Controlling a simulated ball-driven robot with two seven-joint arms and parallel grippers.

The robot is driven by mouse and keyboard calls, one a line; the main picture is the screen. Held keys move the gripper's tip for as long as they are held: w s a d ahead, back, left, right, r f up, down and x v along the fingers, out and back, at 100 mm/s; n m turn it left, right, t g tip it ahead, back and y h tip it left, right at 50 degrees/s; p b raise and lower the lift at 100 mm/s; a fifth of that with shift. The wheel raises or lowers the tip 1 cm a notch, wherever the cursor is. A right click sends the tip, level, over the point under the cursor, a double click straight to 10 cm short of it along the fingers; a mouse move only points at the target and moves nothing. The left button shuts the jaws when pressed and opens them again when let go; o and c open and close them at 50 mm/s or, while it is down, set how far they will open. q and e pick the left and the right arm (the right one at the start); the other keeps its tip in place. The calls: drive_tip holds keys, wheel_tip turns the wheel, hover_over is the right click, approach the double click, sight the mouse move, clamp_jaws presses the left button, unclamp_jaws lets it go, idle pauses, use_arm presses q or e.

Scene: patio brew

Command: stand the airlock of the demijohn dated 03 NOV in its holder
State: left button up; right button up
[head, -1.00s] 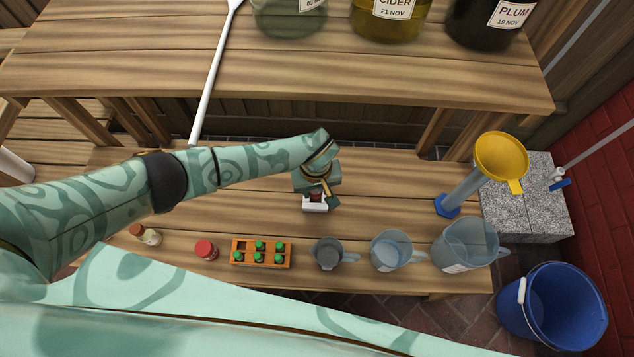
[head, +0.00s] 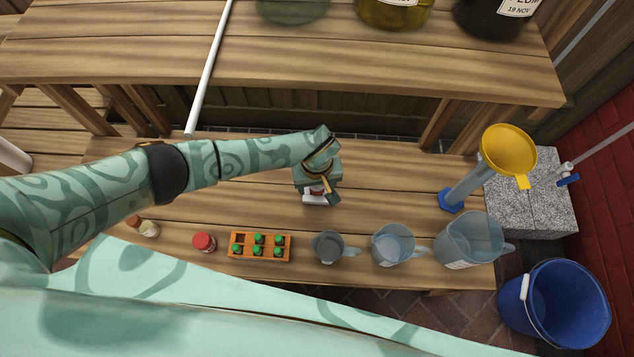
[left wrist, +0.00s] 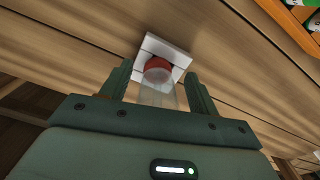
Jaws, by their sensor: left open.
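A small white holder (head: 313,201) sits on the lower bench, and it also shows in the left wrist view (left wrist: 166,48). A clear airlock with a red part (left wrist: 158,65) is at the holder and looks upright there; how deep it sits is hard to see. My left gripper (head: 319,188) is right over it, fingers apart on either side of the clear body, with gaps visible in the left wrist view (left wrist: 158,80). The leftmost demijohn (head: 292,8) on the upper shelf is cut off, its label out of view. My right gripper is not in view.
An orange crate with green-topped bottles (head: 261,260), a red-lidded jar (head: 204,243) and several jugs (head: 396,246) line the bench's front. A yellow funnel (head: 508,150) stands right, a blue bucket (head: 555,303) below. A white rod (head: 209,70) crosses the upper shelf.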

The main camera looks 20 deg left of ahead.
use_arm(q)
wheel_tip(320, 180, up, 16)
drive_tip(key=p, duration=0.7)
drive_tip(key=shift+p, duration=0.35)
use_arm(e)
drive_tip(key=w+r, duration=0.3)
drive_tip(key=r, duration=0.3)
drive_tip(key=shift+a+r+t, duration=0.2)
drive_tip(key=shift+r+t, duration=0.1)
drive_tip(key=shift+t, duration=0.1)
use_arm(q)
drive_tip(key=shift+r, duration=0.1)
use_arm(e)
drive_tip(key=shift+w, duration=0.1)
